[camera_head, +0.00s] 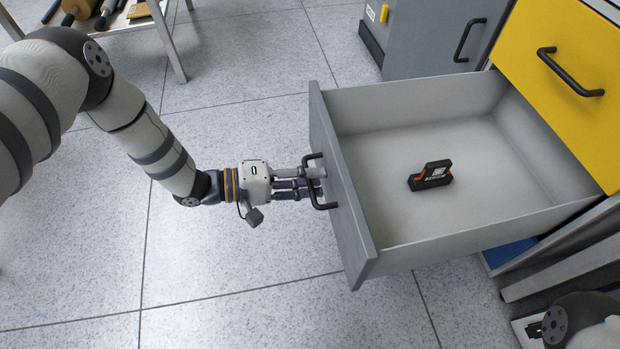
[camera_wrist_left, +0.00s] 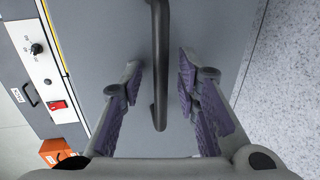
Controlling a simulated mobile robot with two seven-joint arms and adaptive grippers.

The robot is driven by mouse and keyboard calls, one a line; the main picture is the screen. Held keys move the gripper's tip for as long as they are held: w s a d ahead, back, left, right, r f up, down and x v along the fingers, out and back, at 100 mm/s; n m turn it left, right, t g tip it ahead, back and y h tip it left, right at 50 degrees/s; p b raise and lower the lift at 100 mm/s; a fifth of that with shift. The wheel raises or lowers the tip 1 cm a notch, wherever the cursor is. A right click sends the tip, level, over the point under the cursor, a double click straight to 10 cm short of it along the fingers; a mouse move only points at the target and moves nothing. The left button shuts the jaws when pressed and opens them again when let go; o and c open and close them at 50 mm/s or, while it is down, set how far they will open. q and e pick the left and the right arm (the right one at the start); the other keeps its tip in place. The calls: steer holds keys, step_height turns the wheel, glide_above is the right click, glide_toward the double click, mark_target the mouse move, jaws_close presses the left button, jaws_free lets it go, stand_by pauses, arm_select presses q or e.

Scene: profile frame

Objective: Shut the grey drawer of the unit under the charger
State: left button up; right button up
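The grey drawer (camera_head: 343,190) stands pulled far out of its unit, its front facing left and its pale inside open to view. Its black bar handle (camera_head: 312,182) is on the front; the handle also shows upright in the left wrist view (camera_wrist_left: 160,65). My left gripper (camera_head: 318,180) is at the handle. In the left wrist view its purple-padded fingers (camera_wrist_left: 158,80) are apart, one on each side of the bar, with gaps showing. A small black and orange device (camera_head: 430,176) lies in the drawer. The charger cannot be clearly identified. My right gripper is not seen.
A yellow drawer front (camera_head: 560,70) is above the grey drawer. A grey cabinet (camera_head: 430,40) stands behind. A panel with a knob and red switch (camera_wrist_left: 57,105) shows in the wrist view. A table (camera_head: 150,22) is at upper left. Floor is clear below.

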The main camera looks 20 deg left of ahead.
arm_select(q)
jaws_close()
